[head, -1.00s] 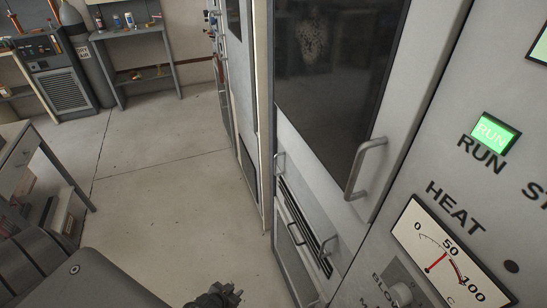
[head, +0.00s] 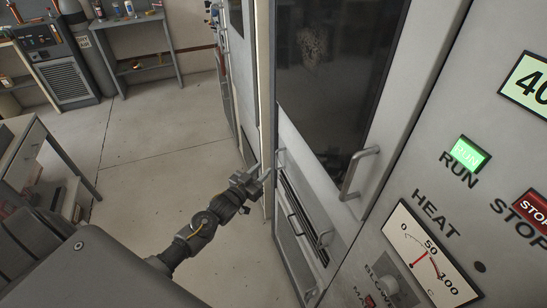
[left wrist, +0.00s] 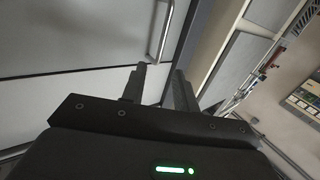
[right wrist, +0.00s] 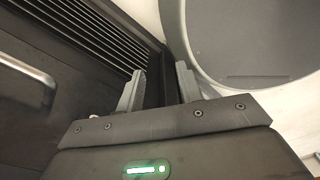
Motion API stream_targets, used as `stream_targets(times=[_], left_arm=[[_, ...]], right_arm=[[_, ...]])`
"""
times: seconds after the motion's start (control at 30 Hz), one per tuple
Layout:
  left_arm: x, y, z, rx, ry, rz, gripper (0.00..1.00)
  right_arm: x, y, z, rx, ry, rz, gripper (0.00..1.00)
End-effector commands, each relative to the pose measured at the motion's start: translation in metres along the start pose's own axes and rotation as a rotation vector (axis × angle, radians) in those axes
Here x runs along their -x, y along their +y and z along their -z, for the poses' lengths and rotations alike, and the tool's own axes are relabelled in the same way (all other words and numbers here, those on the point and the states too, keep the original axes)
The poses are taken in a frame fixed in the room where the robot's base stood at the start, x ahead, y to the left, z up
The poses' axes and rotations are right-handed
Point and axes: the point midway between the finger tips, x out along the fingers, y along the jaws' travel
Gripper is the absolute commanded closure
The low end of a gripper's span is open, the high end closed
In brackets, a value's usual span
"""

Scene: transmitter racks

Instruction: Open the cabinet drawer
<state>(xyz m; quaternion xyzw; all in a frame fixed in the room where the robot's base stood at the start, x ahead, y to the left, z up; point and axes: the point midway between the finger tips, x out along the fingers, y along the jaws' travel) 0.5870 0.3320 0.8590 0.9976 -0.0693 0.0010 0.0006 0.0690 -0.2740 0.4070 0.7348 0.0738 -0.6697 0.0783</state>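The grey cabinet (head: 312,180) stands right of centre in the head view.
A dark glass door (head: 340,80) with a long handle (head: 358,172) is above. A control panel with a heat gauge (head: 427,255) and a green RUN button (head: 468,154) stands at right. A grey bench (head: 30,145) is at left. The floor (head: 150,140) between is clear.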

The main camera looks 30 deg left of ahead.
Motion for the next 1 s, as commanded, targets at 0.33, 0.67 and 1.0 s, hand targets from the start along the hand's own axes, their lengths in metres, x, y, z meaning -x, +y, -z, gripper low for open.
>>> stream_targets(times=[0.33, 0.67, 1.0], left_arm=[[-0.062, 0.0, 0.001, 0.0, -0.001, 0.0, 0.7], [-0.078, 0.001, -0.001, -0.001, -0.002, -0.001, 0.7], [-0.078, 0.0, -0.001, -0.001, -0.002, 0.0, 0.92]], right_arm=[[0.009, 0.002, 0.001, 0.001, 0.0, -0.002, 0.64], [0.01, 0.002, 0.001, 0.0, 0.0, -0.002, 0.64], [0.01, 0.0, 0.002, -0.001, 0.0, 0.0, 0.64]])
